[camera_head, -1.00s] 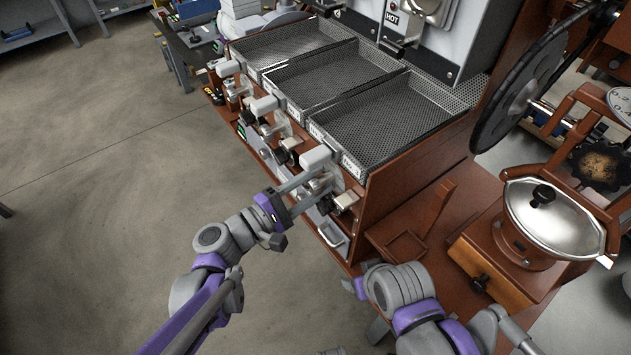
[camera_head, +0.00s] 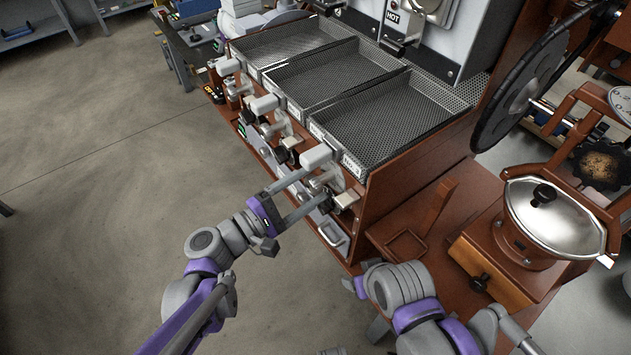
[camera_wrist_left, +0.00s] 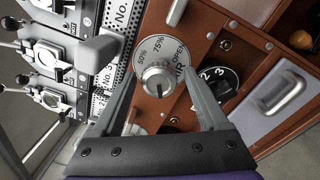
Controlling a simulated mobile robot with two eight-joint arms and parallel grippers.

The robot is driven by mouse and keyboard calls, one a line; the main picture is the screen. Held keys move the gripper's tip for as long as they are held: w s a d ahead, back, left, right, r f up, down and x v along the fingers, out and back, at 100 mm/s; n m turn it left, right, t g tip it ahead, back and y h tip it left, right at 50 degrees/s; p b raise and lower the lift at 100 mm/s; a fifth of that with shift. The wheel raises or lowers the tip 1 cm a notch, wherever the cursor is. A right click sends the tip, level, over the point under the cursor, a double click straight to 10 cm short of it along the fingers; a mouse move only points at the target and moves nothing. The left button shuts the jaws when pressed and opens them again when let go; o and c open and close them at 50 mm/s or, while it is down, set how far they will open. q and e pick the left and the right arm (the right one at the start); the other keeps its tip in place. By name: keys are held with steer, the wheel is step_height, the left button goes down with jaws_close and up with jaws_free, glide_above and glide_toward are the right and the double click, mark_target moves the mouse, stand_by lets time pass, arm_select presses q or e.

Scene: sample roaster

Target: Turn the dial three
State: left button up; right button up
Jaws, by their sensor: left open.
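In the left wrist view a round silver dial plate (camera_wrist_left: 150,55) marked 50%, 75% and OPEN carries a silver knob (camera_wrist_left: 159,84). My left gripper (camera_wrist_left: 161,72) is open, with one finger on each side of that knob and visible gaps between. In the head view the left gripper (camera_head: 315,187) reaches the front of the roaster below the nearest tray, and the knob is partly hidden there. A black dial (camera_wrist_left: 217,76) with white numbers, 2 and 3 among them, lies right of the right finger.
Mesh cooling trays (camera_head: 385,120) sit above the row of valves and white handles (camera_head: 316,157). A grey drawer with a metal handle (camera_wrist_left: 284,97) is right of the black dial. The floor at left is clear.

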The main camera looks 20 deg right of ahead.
arm_select(q)
steer(key=v, duration=0.9)
steer(key=shift+s+a, duration=0.1)
steer(key=shift+a, duration=0.05)
arm_select(e)
steer(key=shift+a, duration=0.1)
